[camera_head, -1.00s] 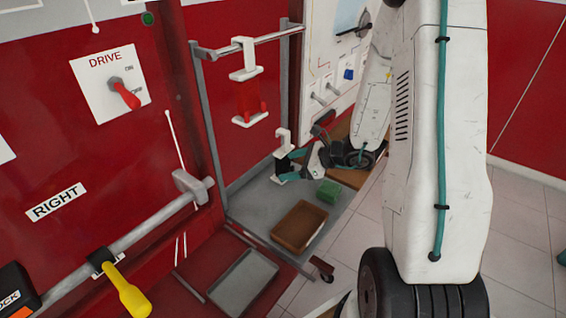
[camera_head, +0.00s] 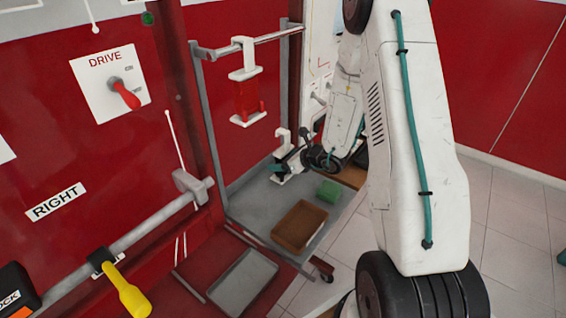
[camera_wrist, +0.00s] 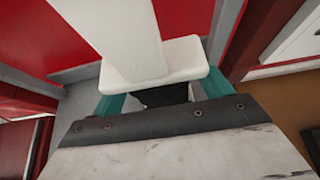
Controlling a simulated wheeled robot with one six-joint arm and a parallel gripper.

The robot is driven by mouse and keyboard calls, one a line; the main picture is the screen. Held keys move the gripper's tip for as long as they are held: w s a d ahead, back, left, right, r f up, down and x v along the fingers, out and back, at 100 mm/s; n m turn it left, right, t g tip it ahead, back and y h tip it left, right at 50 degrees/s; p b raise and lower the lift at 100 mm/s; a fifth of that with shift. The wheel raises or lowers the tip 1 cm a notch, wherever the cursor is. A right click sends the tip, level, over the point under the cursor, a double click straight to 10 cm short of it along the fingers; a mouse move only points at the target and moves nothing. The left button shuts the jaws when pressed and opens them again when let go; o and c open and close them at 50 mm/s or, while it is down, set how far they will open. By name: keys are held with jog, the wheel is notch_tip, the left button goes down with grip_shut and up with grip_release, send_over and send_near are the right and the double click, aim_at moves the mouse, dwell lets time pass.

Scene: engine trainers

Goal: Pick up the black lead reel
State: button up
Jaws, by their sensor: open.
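The black lead reel (camera_head: 283,151) stands on the grey surface at the back, with a white hook and white end plates. In the wrist view its black body (camera_wrist: 164,96) shows below a white plate, between my teal fingers. My gripper (camera_head: 281,168) is open, with one finger on each side of the reel. It also shows in the wrist view (camera_wrist: 163,94). The fingertips and any contact with the reel are hidden by the white plate.
A red reel (camera_head: 247,97) hangs from the metal rail left of the black one. A brown tray (camera_head: 299,226) and a green box (camera_head: 329,190) are on the grey surface (camera_head: 248,200). A grey tray (camera_head: 243,283) lies in front. Red panels stand at the left.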

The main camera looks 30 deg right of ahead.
jog(key=shift+w, duration=0.1)
jog(key=c, duration=1.1)
